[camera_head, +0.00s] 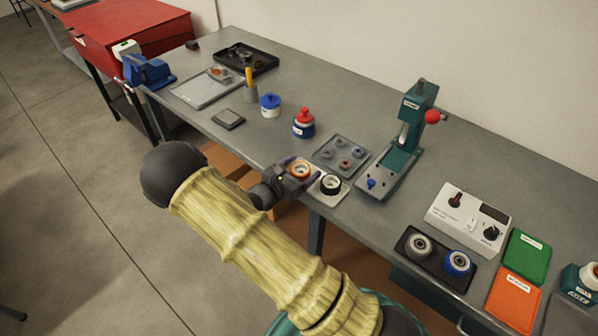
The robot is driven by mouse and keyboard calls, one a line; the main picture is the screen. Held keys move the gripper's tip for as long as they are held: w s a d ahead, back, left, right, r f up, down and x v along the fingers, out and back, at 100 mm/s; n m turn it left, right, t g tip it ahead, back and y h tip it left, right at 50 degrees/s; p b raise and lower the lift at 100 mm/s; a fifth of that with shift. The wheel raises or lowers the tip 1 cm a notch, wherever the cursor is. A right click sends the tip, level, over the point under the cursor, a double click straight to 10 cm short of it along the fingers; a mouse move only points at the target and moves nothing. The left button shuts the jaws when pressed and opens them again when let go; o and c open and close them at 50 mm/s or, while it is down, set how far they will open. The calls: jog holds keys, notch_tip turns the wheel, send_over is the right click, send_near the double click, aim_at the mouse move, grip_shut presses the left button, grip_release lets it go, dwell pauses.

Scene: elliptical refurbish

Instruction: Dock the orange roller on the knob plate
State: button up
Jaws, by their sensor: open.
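A green press (408,130) stands right of the knobbed plate. Farther right are a dark tray (408,236) with grey and blue rollers, a control box (468,217) and green and orange pads. A red-capped bottle (303,123) and blue jar (270,106) stand to the left.

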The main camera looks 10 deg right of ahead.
aim_at(300, 169)
dwell(0.3)
jog(key=c, duration=1.1)
jog(key=shift+r, duration=0.1)
notch_tip(300, 169, up, 10)
jog(key=shift+f, duration=0.1)
dwell(0.5)
